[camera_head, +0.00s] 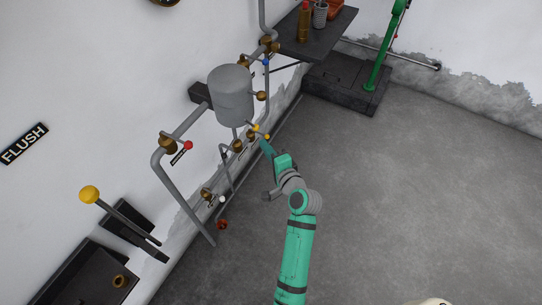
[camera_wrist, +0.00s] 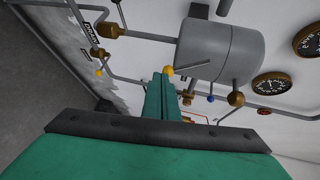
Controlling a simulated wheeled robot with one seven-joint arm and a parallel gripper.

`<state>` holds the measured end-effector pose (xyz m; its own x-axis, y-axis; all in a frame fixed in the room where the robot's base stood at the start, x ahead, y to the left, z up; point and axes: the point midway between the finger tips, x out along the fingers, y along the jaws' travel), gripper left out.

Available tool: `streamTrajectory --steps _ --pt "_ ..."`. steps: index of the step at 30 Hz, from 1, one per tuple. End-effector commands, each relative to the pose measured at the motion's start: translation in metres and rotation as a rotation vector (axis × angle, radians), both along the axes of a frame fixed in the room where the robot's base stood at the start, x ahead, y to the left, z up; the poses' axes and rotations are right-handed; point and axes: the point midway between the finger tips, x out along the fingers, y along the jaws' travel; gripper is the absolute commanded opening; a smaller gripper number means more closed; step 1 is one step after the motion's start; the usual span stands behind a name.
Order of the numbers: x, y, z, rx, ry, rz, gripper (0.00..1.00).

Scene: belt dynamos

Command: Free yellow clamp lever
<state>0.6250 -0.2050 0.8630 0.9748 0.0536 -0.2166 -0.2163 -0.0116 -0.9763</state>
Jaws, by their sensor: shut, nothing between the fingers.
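A small yellow-tipped lever (camera_head: 256,128) sits on the brass-fitted pipework just below the grey tank. In the wrist view its yellow knob (camera_wrist: 167,70) is right by my fingertips, with a thin grey rod running to the right of it. My gripper (camera_head: 266,148) is teal, shut and empty, and reaches toward this lever from below right. In the wrist view the closed fingers (camera_wrist: 160,82) end at the knob; I cannot tell whether they touch it. A larger yellow ball-topped lever (camera_head: 89,194) stands at the lower left, away from my gripper.
The grey tank (camera_head: 231,95) hangs on the wall among pipes and brass valves. A red-tipped lever (camera_head: 188,145) and a white-tipped one (camera_head: 222,199) are nearby. A dark shelf (camera_head: 318,30) and a green-posted dark box (camera_head: 345,85) stand behind. The floor at right is clear.

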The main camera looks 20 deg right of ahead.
Motion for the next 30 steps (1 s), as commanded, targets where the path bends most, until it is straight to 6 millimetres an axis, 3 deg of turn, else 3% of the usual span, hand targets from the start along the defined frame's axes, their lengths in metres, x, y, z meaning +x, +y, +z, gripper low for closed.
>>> streamTrajectory --steps 6,12,22,23,30 --pt "0.032 -0.004 0.001 -0.001 -0.001 -0.008 0.0" --pt "0.047 0.001 0.002 -0.001 -0.001 -0.003 0.0" --pt "0.05 0.004 0.002 0.0 0.0 0.001 0.0" --pt "0.049 0.013 0.001 -0.001 0.0 0.0 0.0" --pt "0.053 0.009 0.001 -0.02 -0.015 0.011 0.0"
